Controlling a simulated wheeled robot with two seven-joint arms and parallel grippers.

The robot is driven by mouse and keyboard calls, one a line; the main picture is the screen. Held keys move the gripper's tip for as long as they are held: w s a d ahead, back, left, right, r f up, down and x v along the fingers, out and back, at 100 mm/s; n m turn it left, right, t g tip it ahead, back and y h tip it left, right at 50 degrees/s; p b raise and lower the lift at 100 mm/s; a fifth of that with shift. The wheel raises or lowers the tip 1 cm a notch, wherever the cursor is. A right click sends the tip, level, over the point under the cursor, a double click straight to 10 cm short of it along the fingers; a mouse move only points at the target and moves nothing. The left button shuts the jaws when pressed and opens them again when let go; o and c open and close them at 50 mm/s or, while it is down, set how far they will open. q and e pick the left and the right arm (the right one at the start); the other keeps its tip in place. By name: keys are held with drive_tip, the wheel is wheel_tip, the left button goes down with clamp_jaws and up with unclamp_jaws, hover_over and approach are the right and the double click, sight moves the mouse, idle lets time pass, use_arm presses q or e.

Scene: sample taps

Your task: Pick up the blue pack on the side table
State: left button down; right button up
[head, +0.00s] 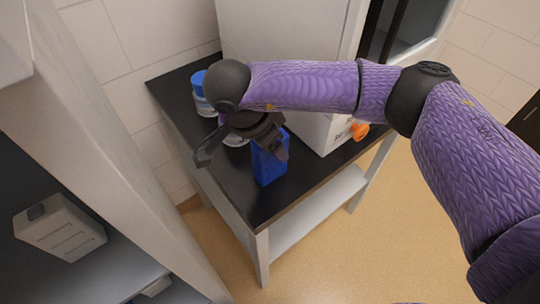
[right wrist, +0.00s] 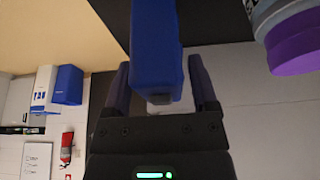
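The blue pack (head: 268,164) stands upright near the front edge of the dark-topped side table (head: 290,195). My right gripper (head: 240,150) is over the table at the pack, with its fingers spread. One finger overlaps the pack's upper right side, and the other is out to its left. In the right wrist view the blue pack (right wrist: 155,45) is large and lies across the space between the two fingers of the right gripper (right wrist: 162,85). I cannot tell whether either finger touches it. My left gripper is not in view.
A jar with a blue lid (head: 199,82) stands behind the gripper. A jar with a purple lid (right wrist: 295,50) is close on the right in the wrist view. A white machine (head: 320,132) with an orange knob (head: 360,130) fills the table's back. A shelf unit (head: 125,170) stands left.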

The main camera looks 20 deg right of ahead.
clamp_jaws()
